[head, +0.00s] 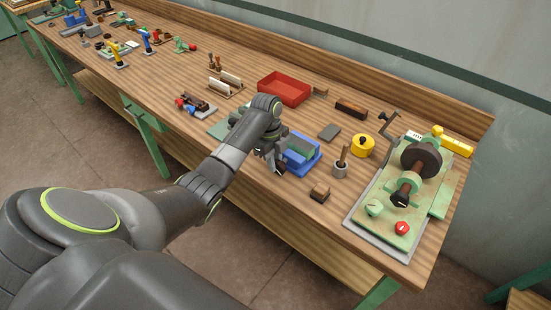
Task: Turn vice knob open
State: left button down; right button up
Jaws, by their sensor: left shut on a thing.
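A blue vice-like fixture (305,163) stands near the middle of the workbench, with a green block (303,147) between its blue sides. My left gripper (276,164) points down at the left end of this fixture and is shut there on what appears to be the vice knob. The knob itself is hidden by the fingers and wrist, so its turn angle cannot be told. A green flat base (221,129) shows partly behind my left wrist. My right gripper is not in view.
Right of the fixture stand a grey cup with a wooden handle (341,165), a yellow round tin (363,146) and a small wooden block (320,192). A red tray (284,89) lies behind. A green drum machine (412,188) fills the right end. Bare bench (285,188) lies in front.

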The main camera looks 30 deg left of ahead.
pick_arm(q)
jog(key=shift+a+r+h, duration=0.1)
jog(key=shift+a+h, duration=0.05)
jog(key=shift+h, duration=0.25)
jog(key=shift+w+a+f+h, duration=0.1)
jog(key=shift+f+h, duration=0.1)
jog(key=shift+h, duration=0.5)
jog(key=shift+a+f+g+h+b, duration=0.1)
jog(key=shift+g+h+b, duration=0.2)
jog(key=shift+h+b, duration=0.8)
jog(key=c, duration=1.7)
grip_release()
jog(key=shift+w, duration=0.1)
jog(key=shift+o, duration=0.5)
jog(key=shift+f+b, duration=0.1)
jog(key=shift+b, duration=0.2)
